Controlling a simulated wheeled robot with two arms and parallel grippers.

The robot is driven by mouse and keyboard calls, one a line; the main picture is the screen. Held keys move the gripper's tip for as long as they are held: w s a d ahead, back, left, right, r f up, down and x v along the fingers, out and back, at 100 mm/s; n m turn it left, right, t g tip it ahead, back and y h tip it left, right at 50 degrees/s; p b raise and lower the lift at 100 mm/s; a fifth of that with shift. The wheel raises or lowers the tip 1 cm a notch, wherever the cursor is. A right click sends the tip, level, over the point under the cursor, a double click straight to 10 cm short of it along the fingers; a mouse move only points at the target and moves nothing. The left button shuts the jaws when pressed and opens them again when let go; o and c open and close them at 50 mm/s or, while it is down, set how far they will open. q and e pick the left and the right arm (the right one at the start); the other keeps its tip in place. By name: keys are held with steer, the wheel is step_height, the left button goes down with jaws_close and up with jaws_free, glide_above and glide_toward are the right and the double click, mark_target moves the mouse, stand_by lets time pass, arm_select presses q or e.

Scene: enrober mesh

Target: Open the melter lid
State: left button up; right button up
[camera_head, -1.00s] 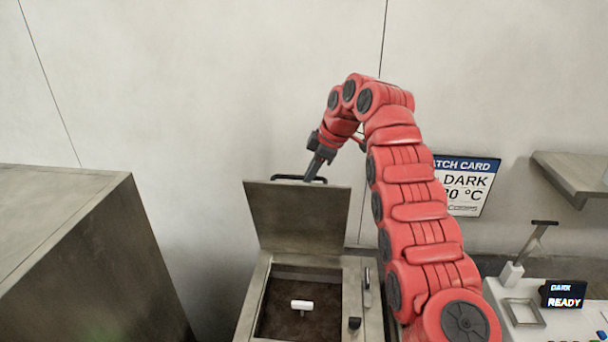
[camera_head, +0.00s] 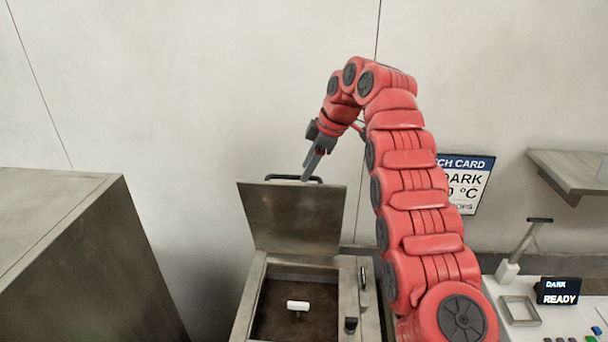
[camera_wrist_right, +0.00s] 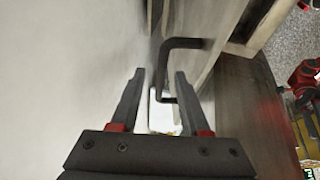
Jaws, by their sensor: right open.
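The melter lid (camera_head: 292,218) stands raised, close to upright, at the back of the melter (camera_head: 247,300). The melter's tank is uncovered and shows dark brown contents with a white T-shaped piece inside. The lid's black bar handle (camera_head: 294,178) is at its top edge. My right gripper (camera_head: 306,177) is at the handle. In the right wrist view my right gripper (camera_wrist_right: 160,75) is open, and the handle (camera_wrist_right: 182,43) shows just beyond and to the right of its fingertips. I cannot tell whether they touch. My left gripper is not in view.
A large metal cabinet (camera_head: 60,250) fills the left. A batch card (camera_head: 468,185) hangs on the wall behind my right arm. At right are a white counter with a small display (camera_head: 558,291) and a square frame (camera_head: 519,311). A wall shelf (camera_head: 570,172) sticks out above.

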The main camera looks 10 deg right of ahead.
steer(key=p+v, duration=0.4)
steer(key=v, duration=0.4)
steer(key=shift+d+r, duration=0.2)
steer(key=shift+r, duration=0.05)
steer(key=shift+s+a, duration=0.1)
